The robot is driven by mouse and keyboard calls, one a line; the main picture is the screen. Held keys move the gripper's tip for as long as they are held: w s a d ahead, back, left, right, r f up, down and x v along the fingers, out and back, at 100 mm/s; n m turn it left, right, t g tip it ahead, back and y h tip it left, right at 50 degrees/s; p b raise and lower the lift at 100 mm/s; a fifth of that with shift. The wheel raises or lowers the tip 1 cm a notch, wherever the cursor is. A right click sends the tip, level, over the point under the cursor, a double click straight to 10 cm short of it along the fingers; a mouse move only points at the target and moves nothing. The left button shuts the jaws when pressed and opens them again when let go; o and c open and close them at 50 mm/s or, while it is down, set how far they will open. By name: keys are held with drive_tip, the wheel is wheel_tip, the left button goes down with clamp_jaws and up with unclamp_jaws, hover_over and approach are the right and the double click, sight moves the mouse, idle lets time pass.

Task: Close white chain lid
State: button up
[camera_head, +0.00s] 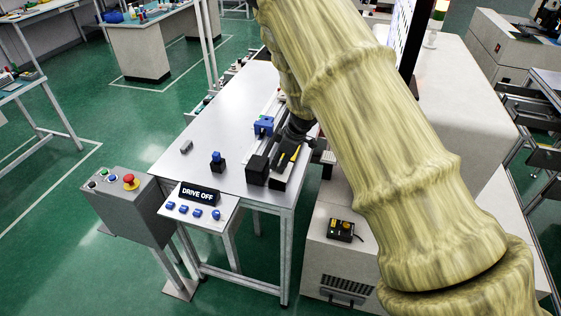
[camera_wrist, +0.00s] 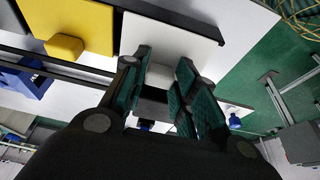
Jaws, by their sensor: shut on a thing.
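A flat white lid (camera_wrist: 168,38) with dark edges shows at the top middle of the wrist view, with a small white knob (camera_wrist: 158,74) on its near side. My gripper (camera_wrist: 163,68) has its teal-padded fingers on both sides of this knob and is shut on it. In the head view, my dark gripper (camera_head: 296,132) is low over the right edge of the table. The white lid cannot be made out there, as my arm covers much of that area.
A yellow lid (camera_wrist: 80,18) with a yellow knob lies left of the white one. A blue block (camera_head: 263,126), a black box (camera_head: 257,169) and a black block with a blue top (camera_head: 217,162) stand on the table (camera_head: 205,125). The table's left part is mostly clear.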

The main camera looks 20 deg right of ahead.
drive_tip(key=shift+w+a+f+g+h, duration=0.1)
drive_tip(key=shift+f+g+h, duration=0.15)
drive_tip(key=shift+g+h, duration=0.25)
drive_tip(key=shift+w+a+f+h, duration=0.1)
drive_tip(key=shift+a+f+h, duration=0.05)
drive_tip(key=shift+h, duration=0.35)
drive_tip(key=o, duration=1)
drive_tip(key=shift+y, duration=0.3)
drive_tip(key=shift+s+d+r+t+y, duration=0.3)
drive_tip(key=shift+d+r+t+y, duration=0.15)
drive_tip(key=shift+t+y, duration=0.35)
